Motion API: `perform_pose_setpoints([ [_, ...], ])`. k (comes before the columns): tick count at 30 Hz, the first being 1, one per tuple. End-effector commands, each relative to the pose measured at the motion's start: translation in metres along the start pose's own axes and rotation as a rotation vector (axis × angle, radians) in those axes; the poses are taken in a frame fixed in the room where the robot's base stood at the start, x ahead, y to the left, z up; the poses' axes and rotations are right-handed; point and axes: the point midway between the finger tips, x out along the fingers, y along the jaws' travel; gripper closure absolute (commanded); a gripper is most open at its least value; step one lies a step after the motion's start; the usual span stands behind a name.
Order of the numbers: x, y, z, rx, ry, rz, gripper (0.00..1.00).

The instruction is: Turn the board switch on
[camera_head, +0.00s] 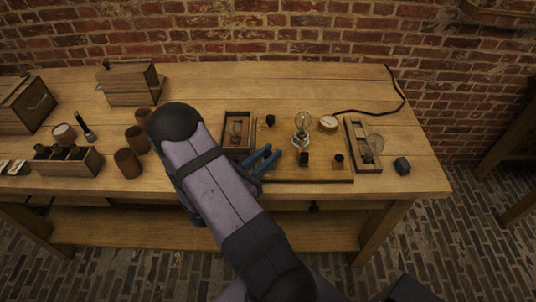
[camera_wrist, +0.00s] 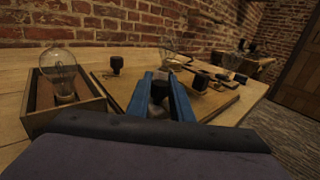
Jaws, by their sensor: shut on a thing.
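The wooden board (camera_head: 320,176) lies on the bench, with a clear bulb (camera_head: 302,124), a round pale dial (camera_head: 328,123) and several dark fittings on it. A small black block (camera_head: 304,159) near the front middle may be the switch; its on or off position is too small to tell. My gripper (camera_head: 267,158) has blue fingers and is low over the board's left front part. In the wrist view its fingers are shut on a dark knob (camera_wrist: 160,90) standing on the board. I cannot tell whether this knob belongs to the switch.
A wooden box (camera_head: 238,118) with a bulb stands close left of the board. Several brown jars (camera_head: 127,163) stand left of my arm. Bare bench lies behind the board.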

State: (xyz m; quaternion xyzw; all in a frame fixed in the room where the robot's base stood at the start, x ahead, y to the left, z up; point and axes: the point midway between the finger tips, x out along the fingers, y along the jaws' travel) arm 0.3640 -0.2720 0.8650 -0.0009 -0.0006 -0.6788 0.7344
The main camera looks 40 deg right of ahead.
Motion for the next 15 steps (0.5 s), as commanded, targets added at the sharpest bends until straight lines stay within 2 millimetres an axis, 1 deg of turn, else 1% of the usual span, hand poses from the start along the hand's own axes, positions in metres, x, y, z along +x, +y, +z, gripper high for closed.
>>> perform_pose_setpoints([
  [3,0.0003,0.0013,0.0002,0.005,-0.003,-0.083,1.0],
  [6,0.0001,0.001,0.0004,0.003,-0.002,-0.129,1.0],
  [15,-0.0003,0.0004,0.0007,0.001,0.001,-0.149,1.0],
])
